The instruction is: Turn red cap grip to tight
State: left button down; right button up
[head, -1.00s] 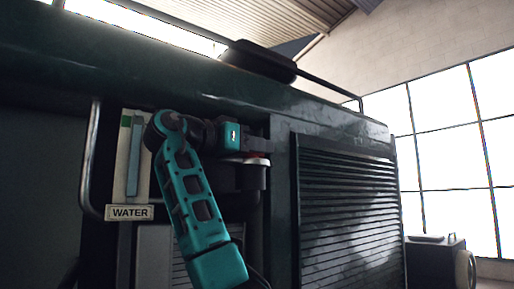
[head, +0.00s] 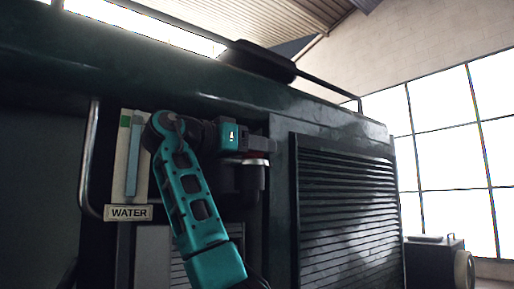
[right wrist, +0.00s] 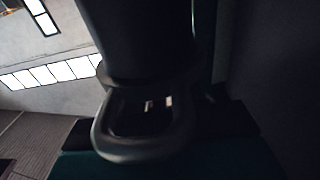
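The red cap grip (head: 257,154) shows as a small red patch just under my right gripper's dark fingers in the head view. A pale rim (head: 251,162) lies below it, on top of a dark filler neck (head: 250,180). My right gripper (head: 260,145) is at the cap and hides most of it. In the right wrist view a dark rounded body with a grey loop-shaped rim (right wrist: 145,157) fills the middle, with dark finger parts to either side. I cannot tell whether the fingers touch the grip. My left gripper is out of view.
A WATER label (head: 129,212) sits below a pale gauge strip (head: 134,165), left of my arm. A curved metal handrail (head: 84,175) runs beside it. A louvred panel (head: 345,215) is to the right. A dark green overhang (head: 180,75) runs above the recess.

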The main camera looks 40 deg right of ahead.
jog(key=w+a, duration=0.1)
jog(key=a, duration=1.1)
jog(key=shift+w+a, duration=0.3)
jog(key=shift+a, duration=0.1)
